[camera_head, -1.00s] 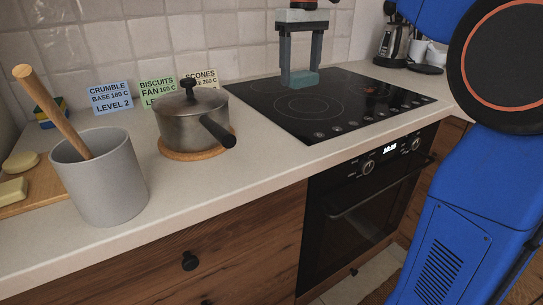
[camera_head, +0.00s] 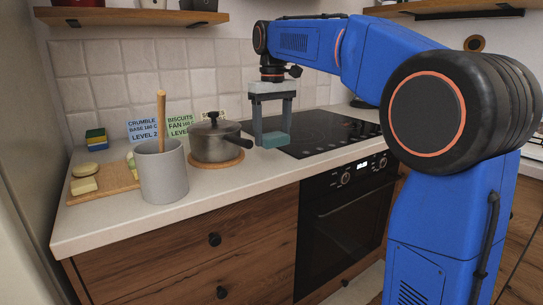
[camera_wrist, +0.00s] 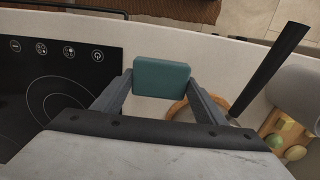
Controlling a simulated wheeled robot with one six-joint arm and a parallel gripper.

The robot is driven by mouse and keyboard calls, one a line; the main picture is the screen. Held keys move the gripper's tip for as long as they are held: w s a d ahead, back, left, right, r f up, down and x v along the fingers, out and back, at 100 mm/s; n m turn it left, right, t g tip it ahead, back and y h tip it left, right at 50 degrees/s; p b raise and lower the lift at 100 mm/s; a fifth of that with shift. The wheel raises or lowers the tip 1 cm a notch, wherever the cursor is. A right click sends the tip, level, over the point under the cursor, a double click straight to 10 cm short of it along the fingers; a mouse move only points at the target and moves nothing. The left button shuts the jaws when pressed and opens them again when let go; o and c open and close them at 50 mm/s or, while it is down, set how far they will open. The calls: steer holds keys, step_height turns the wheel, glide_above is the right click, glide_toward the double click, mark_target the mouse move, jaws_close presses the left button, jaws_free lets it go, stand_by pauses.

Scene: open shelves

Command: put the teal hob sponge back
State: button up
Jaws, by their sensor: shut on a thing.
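The teal hob sponge (camera_head: 275,139) is held between the fingertips of my gripper (camera_head: 271,136), at the left edge of the black hob (camera_head: 310,138) in the head view. In the wrist view the sponge (camera_wrist: 162,77) sits flat between the two fingers of my gripper (camera_wrist: 160,90). Behind it lies the pale counter, with the hob (camera_wrist: 60,80) to the left and the pot's round wooden mat (camera_wrist: 183,110) to the right. A stack of yellow, green and blue sponges (camera_head: 95,139) stands at the counter's far left.
A lidded pot (camera_head: 214,139) on a wooden mat (camera_head: 216,162) stands left of my gripper, its handle pointing right. A grey crock (camera_head: 163,172) with a wooden utensil and a board (camera_head: 118,185) with food pieces are further left. Recipe cards (camera_head: 143,130) lean against the tiles.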

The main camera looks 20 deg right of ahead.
mark_target(273, 163)
steer(key=shift+f, duration=2.8)
steer(key=shift+f, duration=0.1)
steer(key=o, duration=1)
steer(key=shift+o, duration=0.2)
step_height(273, 163, up, 12)
steer(key=shift+r, duration=0.1)
